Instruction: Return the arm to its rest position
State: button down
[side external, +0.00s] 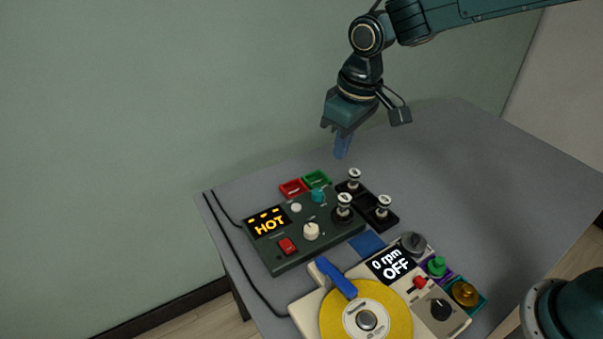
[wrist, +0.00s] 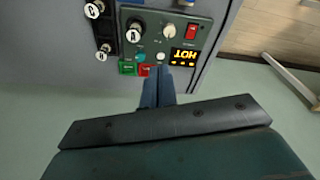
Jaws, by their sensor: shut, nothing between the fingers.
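My gripper (side external: 341,148) hangs above the far side of the table, with its blue fingers pointing down. In the side view it is above and behind the dark green control box, apart from everything below. In the wrist view the blue fingers of my gripper (wrist: 157,88) are together with nothing between them. My arm reaches in from the upper right of the side view.
The control box (side external: 265,252) reads HOT. Beside it are red (side external: 293,188) and green (side external: 317,179) trays and a black rack (side external: 377,208) with knobbed pieces. A turntable unit (side external: 452,328) with a yellow disc (side external: 388,326) reads 0 rpm OFF. The table's right side (side external: 500,190) is clear.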

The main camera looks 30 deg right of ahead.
jog(key=s+d+r+m+t, duration=0.2)
jog(key=s+d+r, duration=0.7)
jog(key=s+d, duration=0.15)
jog(key=s+d+m+t, duration=0.1)
jog(key=s+d, duration=0.1)
jog(key=s, duration=0.5)
jog(key=s+d+m+t, duration=0.1)
jog(key=s+d, duration=0.2)
jog(key=s, duration=0.5)
jog(key=shift+d+h, duration=0.15)
jog(key=shift+h, duration=0.15)
jog(key=shift+s+f, duration=0.1)
